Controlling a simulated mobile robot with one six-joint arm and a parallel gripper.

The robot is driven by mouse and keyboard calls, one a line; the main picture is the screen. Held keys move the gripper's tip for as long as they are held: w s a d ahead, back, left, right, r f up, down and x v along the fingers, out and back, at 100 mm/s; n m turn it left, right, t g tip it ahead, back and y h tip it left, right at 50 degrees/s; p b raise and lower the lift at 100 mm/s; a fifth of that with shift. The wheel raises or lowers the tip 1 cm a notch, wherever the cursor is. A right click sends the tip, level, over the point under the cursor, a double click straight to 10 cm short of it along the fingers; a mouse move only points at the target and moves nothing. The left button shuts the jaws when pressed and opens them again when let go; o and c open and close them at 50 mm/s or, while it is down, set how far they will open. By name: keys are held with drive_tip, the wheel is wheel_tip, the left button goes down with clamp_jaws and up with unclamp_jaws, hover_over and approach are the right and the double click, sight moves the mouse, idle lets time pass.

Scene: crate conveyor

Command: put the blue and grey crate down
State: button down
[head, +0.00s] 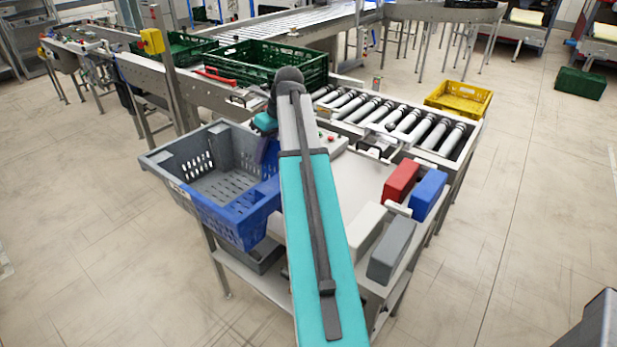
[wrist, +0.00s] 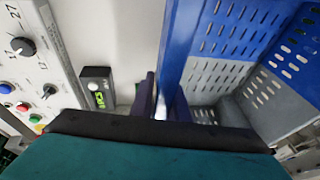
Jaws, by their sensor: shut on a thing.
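The blue and grey crate (head: 240,222) is in the head view, left of my arm. Its near and right parts are blue, its far and left parts grey, and it looks empty inside. My gripper (head: 268,150) is shut on the crate's right blue wall. The wrist view shows my gripper's fingers (wrist: 166,100) on either side of the crate's blue wall (wrist: 190,45). The crate is roughly level at the left edge of the white table (head: 345,185), mostly out past it. My arm hides part of the table and the crate's right end.
Red (head: 401,181), blue (head: 429,193), white (head: 366,232) and grey (head: 393,250) blocks line the table's right side. A control panel (wrist: 35,65) is beside my gripper. Behind are a roller conveyor (head: 460,152), a green crate (head: 265,75) and a yellow crate (head: 460,100).

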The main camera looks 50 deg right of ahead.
drive_tip(key=s+d+r, duration=0.2)
drive_tip(key=s+d, duration=0.3)
drive_tip(key=d, duration=0.3)
drive_tip(key=s+d+r, duration=0.2)
drive_tip(key=s+d, duration=0.3)
drive_tip(key=d, duration=0.3)
drive_tip(key=shift+s+d+p, duration=0.2)
drive_tip(key=shift+d+p, duration=0.2)
wheel_tip(320, 180, down, 6)
drive_tip(key=p, duration=0.1)
drive_tip(key=shift+p, duration=0.4)
drive_tip(key=shift+f, duration=0.25)
drive_tip(key=shift+f+p, duration=0.6)
drive_tip(key=shift+f, duration=1.15)
drive_tip(key=c, duration=2.1)
unclamp_jaws()
drive_tip(key=shift+f, duration=0.1)
drive_tip(key=o, duration=0.4)
